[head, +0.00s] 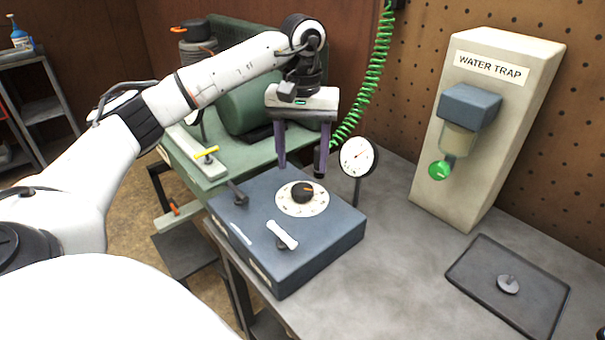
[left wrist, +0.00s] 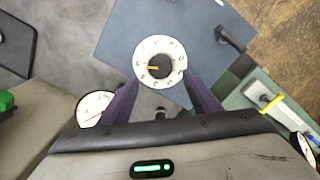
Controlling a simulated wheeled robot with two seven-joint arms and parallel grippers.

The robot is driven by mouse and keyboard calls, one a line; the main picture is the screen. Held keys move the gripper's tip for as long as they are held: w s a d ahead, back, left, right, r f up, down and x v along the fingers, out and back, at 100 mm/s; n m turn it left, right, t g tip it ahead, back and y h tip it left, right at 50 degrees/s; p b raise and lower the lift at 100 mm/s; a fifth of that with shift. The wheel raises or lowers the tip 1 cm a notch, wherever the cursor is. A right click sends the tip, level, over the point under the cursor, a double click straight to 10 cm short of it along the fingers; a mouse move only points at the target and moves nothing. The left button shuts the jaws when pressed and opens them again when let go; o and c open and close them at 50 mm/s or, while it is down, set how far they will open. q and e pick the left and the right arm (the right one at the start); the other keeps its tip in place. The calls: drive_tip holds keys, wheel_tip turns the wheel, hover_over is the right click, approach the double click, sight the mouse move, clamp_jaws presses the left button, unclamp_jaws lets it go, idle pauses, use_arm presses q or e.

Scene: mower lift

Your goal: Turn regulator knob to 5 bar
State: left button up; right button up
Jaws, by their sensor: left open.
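The regulator knob (head: 302,191) is black with an orange pointer mark. It sits in a white numbered dial (head: 288,207) on top of a blue-grey box (head: 262,252). The knob also shows in the left wrist view (left wrist: 159,67), between and beyond my fingertips. A round white gauge (head: 358,157) stands on a stem behind the box; its reading is too small to tell. My left gripper (head: 301,172) is open and empty, pointing down above and slightly behind the knob, apart from it. My right gripper is not in view.
A white-handled lever (head: 282,235) and a dark lever (head: 237,193) stick up from the box. A water trap (head: 468,105) stands at the right behind a dark tray (head: 511,290). A green machine (head: 245,110) is behind. The bench between box and tray is clear.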

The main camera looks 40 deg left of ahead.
use_arm(q)
drive_tip(key=shift+r, duration=1.85)
